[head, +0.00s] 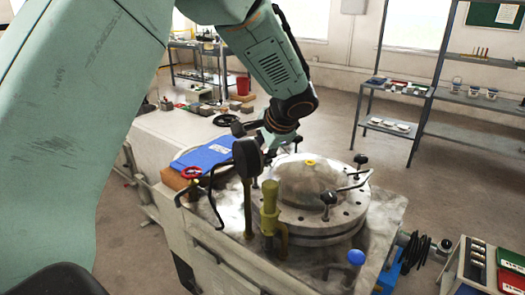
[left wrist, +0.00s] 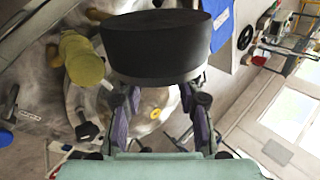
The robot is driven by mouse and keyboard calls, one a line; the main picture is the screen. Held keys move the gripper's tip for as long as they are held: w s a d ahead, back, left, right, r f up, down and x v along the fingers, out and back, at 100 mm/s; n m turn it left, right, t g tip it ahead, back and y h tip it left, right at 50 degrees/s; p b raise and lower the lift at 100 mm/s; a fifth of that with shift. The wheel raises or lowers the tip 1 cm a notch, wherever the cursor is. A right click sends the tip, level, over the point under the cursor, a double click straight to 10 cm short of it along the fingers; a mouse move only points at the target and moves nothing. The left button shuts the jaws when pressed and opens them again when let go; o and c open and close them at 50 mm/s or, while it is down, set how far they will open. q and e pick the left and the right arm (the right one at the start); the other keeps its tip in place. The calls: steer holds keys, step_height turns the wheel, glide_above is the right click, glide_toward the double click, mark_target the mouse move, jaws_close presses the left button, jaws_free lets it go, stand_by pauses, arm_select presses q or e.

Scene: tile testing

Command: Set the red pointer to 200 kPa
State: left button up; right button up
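A round black gauge (head: 247,158) stands on a brass stem at the left of the domed vessel. In the left wrist view the black gauge body (left wrist: 155,45) shows from its side, just past my fingertips. Its dial face and the red pointer are hidden in both views. My left gripper (head: 267,142) is right beside the gauge, partly covered by it in the head view. In the left wrist view its two purple-padded fingers (left wrist: 158,87) are apart, with nothing between them. I cannot tell whether the fingertips touch the gauge. My right gripper is not in view.
The flanged vessel (head: 310,213) with clamp handles fills the bench top. A yellow-green valve (head: 269,205) stands near the gauge. A blue knob (head: 356,257) is at the front right.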

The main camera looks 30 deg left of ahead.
arm_select(q)
steer(key=shift+o, duration=0.5)
steer(key=v, duration=1.2)
steer(key=shift+w, duration=0.15)
